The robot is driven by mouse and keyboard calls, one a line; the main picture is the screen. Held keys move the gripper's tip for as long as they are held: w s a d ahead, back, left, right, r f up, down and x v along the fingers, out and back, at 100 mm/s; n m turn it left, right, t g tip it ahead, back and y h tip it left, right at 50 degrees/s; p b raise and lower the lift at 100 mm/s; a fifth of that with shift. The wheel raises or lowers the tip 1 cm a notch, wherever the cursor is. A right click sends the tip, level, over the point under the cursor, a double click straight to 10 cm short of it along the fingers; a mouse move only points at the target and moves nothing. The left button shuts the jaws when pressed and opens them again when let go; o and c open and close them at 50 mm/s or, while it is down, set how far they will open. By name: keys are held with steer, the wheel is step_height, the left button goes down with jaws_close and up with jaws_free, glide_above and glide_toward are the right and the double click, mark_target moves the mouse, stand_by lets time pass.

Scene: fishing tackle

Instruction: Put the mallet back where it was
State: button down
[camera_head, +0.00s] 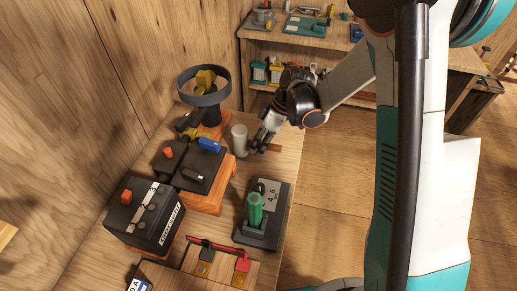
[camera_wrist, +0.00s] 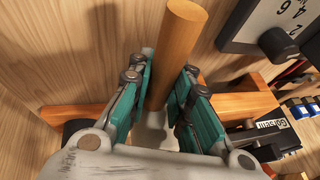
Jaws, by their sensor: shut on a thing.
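The mallet has a pale grey cylindrical head (camera_head: 239,140) and a brown wooden handle (camera_wrist: 178,45). In the head view the head stands at the far part of the bench, just left of my gripper (camera_head: 262,143). In the wrist view my gripper (camera_wrist: 160,100) has its teal finger pads on either side of the handle, shut on it. The handle's free end points up the picture; the head shows only partly, below between the fingers. I cannot tell whether the mallet touches the bench.
The bench (camera_head: 283,160) holds a dark round-topped stand (camera_head: 204,90), a black box on a wooden base (camera_head: 205,199), a larger black box (camera_head: 145,214) and a grey scale-like device with a green grip (camera_head: 263,215). Bare bench lies right of my gripper. A shelf unit stands behind.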

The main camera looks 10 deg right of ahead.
steer(key=shift+f, duration=0.45)
steer(key=shift+f, duration=0.2)
steer(key=c, duration=1.5)
jaws_free()
steer(key=shift+o, duration=0.2)
steer(key=shift+r, duration=0.15)
steer(key=p+v, duration=0.4)
steer(key=v, duration=0.8)
steer(key=s+d+r+m+t+h, duration=0.2)
steer(key=s+d+r+m+t, duration=0.2)
steer(key=s+r+m, duration=0.5)
steer(key=s+d+r+m+t+h, duration=0.1)
steer(key=s+d+r+m+t, duration=0.1)
steer(key=s, duration=0.3)
steer(key=s+d+r+m+t+h, duration=0.2)
steer(key=s+d+r, duration=0.1)
steer(key=s, duration=0.3)
steer(key=shift+s+r, duration=0.25)
steer(key=shift+r, duration=0.3)
